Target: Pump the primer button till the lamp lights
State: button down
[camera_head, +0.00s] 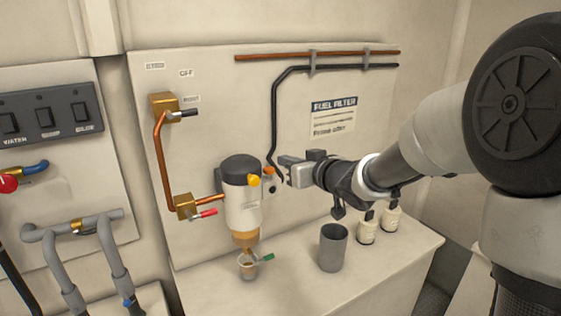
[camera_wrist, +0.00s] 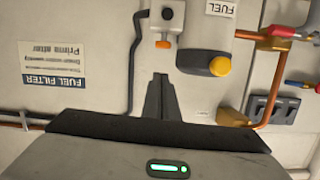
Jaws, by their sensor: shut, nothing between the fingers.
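The fuel filter (camera_head: 241,200) hangs on the panel, with a black head and pale body. A round yellow knob (camera_head: 254,180) sits on its head, and shows in the wrist view (camera_wrist: 219,66); it may be the primer button. Beside the filter is a small pale fitting (camera_wrist: 172,22) with a grey round part and an orange piece (camera_wrist: 163,44); I cannot tell which part is the lamp or whether it is lit. My gripper (camera_head: 283,167) is shut and empty, right of the filter. In the wrist view its fingertips (camera_wrist: 160,77) appear apart from the orange piece and yellow knob.
A small cup (camera_head: 248,267) stands below the filter, near a green-handled drain (camera_head: 266,257). A grey cup (camera_head: 333,248) and two pale bottles (camera_head: 391,217) stand on the ledge. Copper pipe (camera_head: 162,155) and a red-handled valve (camera_head: 190,207) lie left; a black hose (camera_head: 274,110) runs above.

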jog(key=v, duration=0.3)
jog(key=shift+s+d, duration=0.1)
jog(key=shift+d, duration=0.15)
dwell(0.6)
